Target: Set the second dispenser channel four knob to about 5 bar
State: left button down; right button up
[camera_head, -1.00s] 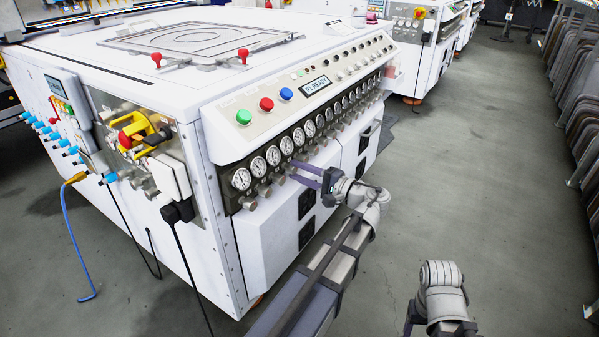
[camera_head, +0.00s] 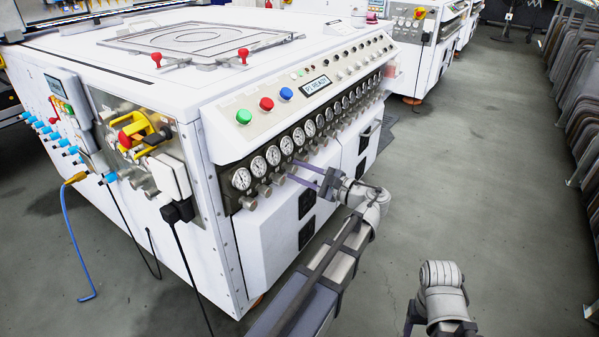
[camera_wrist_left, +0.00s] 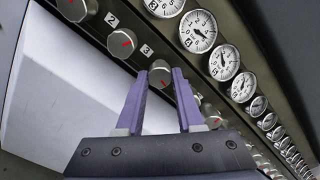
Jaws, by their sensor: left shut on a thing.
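The second dispenser is taken to be the white machine (camera_head: 275,230) with a row of round gauges and small grey knobs along its front. My left gripper (camera_head: 291,171) has its purple fingers at one knob near the left end of the row. In the left wrist view its fingertips (camera_wrist_left: 163,73) close on both sides of a grey knob (camera_wrist_left: 160,75) with a red mark. The digit 3 stands beside this knob and the digit 2 beside the one before it. The gauge needles are too small to read surely.
Neighbouring knobs (camera_wrist_left: 121,42) sit close on both sides of the fingers, with gauges (camera_wrist_left: 198,30) just above. Coloured buttons (camera_head: 266,104) and a small display (camera_head: 315,86) are on the sloped panel. Open floor (camera_head: 470,180) lies to the right.

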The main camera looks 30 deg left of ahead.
dwell(0.4)
pick_arm(q)
jog(key=c, duration=0.5)
grip_release()
jog(key=shift+c, duration=0.2)
jog(key=d, duration=0.8)
jog(key=shift+s, duration=0.3)
jog(key=shift+a, duration=0.1)
jog(key=s+d+f+n+h+p, duration=0.2)
jog(key=s+d+f+h+p, duration=0.5)
jog(key=d+h+p, duration=0.15)
jog(key=s+d+f+n+g+h+p, duration=0.1)
jog(key=s+d+n+h+p, duration=0.15)
jog(key=s+d+h, duration=0.35)
jog(key=s+d+n+g+h+p, duration=0.1)
jog(key=s+d+h+p, duration=0.15)
jog(key=d, duration=0.55)
notch_tip(320, 180, up, 37)
jog(key=p, duration=3.7)
jog(key=shift+s+a+f, duration=0.15)
jog(key=shift+s+a, duration=0.05)
jog(key=shift+a, duration=0.1)
